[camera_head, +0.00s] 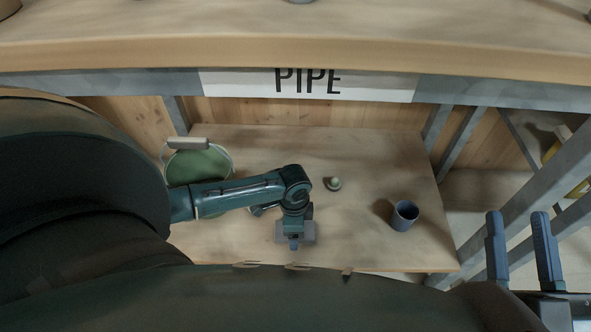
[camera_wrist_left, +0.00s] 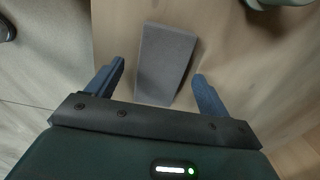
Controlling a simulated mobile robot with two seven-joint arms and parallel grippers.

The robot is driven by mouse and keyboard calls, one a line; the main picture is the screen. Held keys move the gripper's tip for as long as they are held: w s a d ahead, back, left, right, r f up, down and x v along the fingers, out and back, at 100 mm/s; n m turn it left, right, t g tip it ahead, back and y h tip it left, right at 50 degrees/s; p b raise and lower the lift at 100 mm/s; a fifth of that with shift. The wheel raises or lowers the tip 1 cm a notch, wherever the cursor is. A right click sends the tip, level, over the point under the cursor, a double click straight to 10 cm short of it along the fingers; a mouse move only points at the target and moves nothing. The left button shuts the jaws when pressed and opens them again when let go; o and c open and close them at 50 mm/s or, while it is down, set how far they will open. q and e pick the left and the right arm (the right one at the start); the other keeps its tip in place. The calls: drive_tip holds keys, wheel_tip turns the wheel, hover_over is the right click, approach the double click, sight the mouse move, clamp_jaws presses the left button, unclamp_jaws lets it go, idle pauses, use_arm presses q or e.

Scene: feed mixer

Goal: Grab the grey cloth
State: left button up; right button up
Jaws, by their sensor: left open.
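The grey cloth (camera_wrist_left: 167,55) looks like a flat, folded rectangle on the lower wooden shelf. In the head view the cloth (camera_head: 310,236) is partly hidden under my left gripper (camera_head: 294,243). In the left wrist view my left gripper (camera_wrist_left: 158,72) is open, with one blue finger on each side of the cloth's near part. I cannot tell whether the fingers touch it. My right gripper (camera_head: 518,214) is open and empty at the lower right, away from the cloth, with its two blue fingers apart.
A green bucket (camera_head: 199,165) with a pale handle stands at the shelf's back left. A small round greenish object (camera_head: 333,184) and a blue-grey cup (camera_head: 404,215) stand to the right. The upper shelf labelled PIPE (camera_head: 307,84) overhangs the back. Grey metal posts (camera_head: 540,200) stand at right.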

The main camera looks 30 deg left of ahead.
use_arm(q)
drive_tip(key=shift+f, duration=0.55)
drive_tip(key=shift+r, duration=0.1)
drive_tip(key=c, duration=1.1)
